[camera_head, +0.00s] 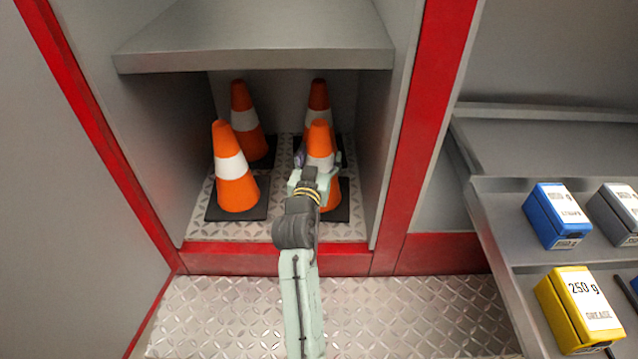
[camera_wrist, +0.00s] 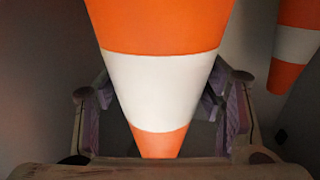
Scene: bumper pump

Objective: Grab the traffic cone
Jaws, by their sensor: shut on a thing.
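Several orange traffic cones with white bands and dark square bases stand in a cabinet compartment. My gripper (camera_head: 318,168) is at the front right traffic cone (camera_head: 320,138), which stands upright. In the wrist view my gripper (camera_wrist: 163,108) has a finger on each side of this cone (camera_wrist: 160,85), around its white band, and is shut on it. The cone's base is partly hidden behind my arm in the head view. The other cones are front left (camera_head: 235,170), back left (camera_head: 245,120) and back right (camera_head: 318,98).
A grey shelf (camera_head: 255,40) hangs above the cones. Red-edged walls (camera_head: 415,130) bound the compartment closely. A back cone (camera_wrist: 298,45) shows at the wrist view's right. Shelves at the right hold a blue box (camera_head: 557,215) and a yellow box (camera_head: 578,308).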

